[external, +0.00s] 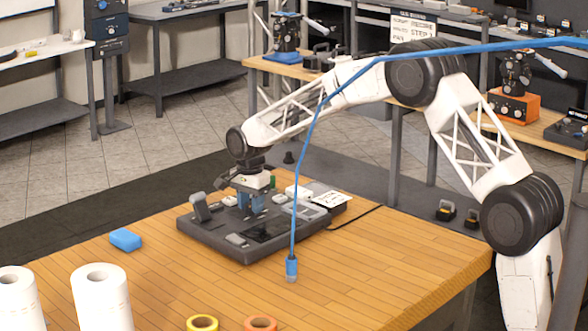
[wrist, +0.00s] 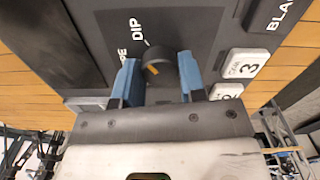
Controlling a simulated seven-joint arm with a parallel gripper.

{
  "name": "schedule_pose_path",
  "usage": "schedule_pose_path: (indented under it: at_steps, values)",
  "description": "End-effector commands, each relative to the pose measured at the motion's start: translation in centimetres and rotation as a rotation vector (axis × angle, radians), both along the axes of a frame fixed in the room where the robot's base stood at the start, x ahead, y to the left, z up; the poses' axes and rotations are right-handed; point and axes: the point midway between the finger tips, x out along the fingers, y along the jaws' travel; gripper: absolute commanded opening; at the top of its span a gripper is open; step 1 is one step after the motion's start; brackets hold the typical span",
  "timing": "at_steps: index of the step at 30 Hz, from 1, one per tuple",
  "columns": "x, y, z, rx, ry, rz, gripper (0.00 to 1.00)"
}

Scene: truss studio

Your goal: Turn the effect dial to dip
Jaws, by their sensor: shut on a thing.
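The effect dial (wrist: 158,72) is a dark round knob with an orange pointer mark, on the dark console panel (wrist: 112,22). The white "DIP" label (wrist: 139,30) lies just beyond it in the wrist view, with a thin line running toward the dial. Another label ending in "PE" (wrist: 122,53) is partly hidden by the left finger. My gripper (wrist: 158,62) has its blue fingers on either side of the dial and is shut on it. In the external view my gripper (external: 250,203) points down over the console (external: 205,236); the dial is hidden there. The pointer's exact alignment is unclear.
White keys, including "CAM 3" (wrist: 243,66), sit right of the dial. A blue cable (external: 297,180) hangs in front of the console. A blue block (external: 125,240), paper rolls (external: 101,300) and tape rolls (external: 203,323) stand on the wooden table (external: 340,285).

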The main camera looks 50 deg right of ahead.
Motion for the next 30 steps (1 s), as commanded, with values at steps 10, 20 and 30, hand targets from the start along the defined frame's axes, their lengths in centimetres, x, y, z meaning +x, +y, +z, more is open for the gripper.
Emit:
schedule_pose_path:
  at_steps: [10,20,30]
  values:
    - [-0.01,-0.01,0.01,0.0,0.0,-0.01,0.14]
    - [0.0,-0.01,0.01,0.0,0.0,-0.009,0.63]
    - [0.01,0.0,0.41,0.0,0.0,-0.009,0.63]
